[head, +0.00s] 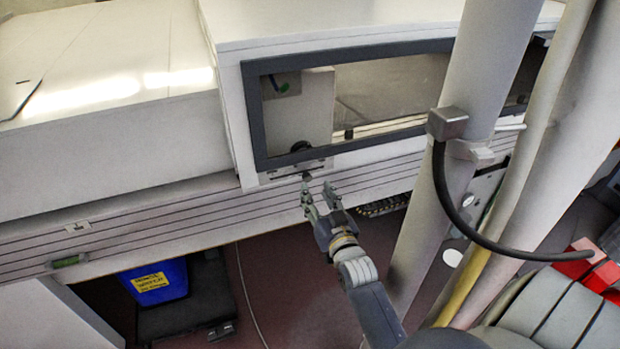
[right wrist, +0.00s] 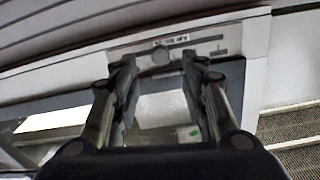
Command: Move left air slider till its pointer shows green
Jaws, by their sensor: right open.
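The left air slider's pale plate (head: 285,172) sits on the machine front just below the window frame. A small knob (head: 306,176) shows at its lower edge. My right gripper (head: 317,188) is open and empty, just below and right of the plate, its fingertips close to the knob. In the right wrist view, the plate (right wrist: 205,48) has a dark-lettered label, and a round grey knob (right wrist: 160,57) appears between the open fingertips (right wrist: 158,66). Contact cannot be told. A small green mark (head: 284,87) shows behind the window; the pointer's reading is unclear. My left gripper is not in view.
The dark window frame (head: 250,110) lies above the slider. A grooved ledge (head: 150,225) runs along the front. A blue bin (head: 158,288) with a yellow label stands below left. A thick pale post (head: 480,90) with a black cable (head: 441,190) stands right of my arm.

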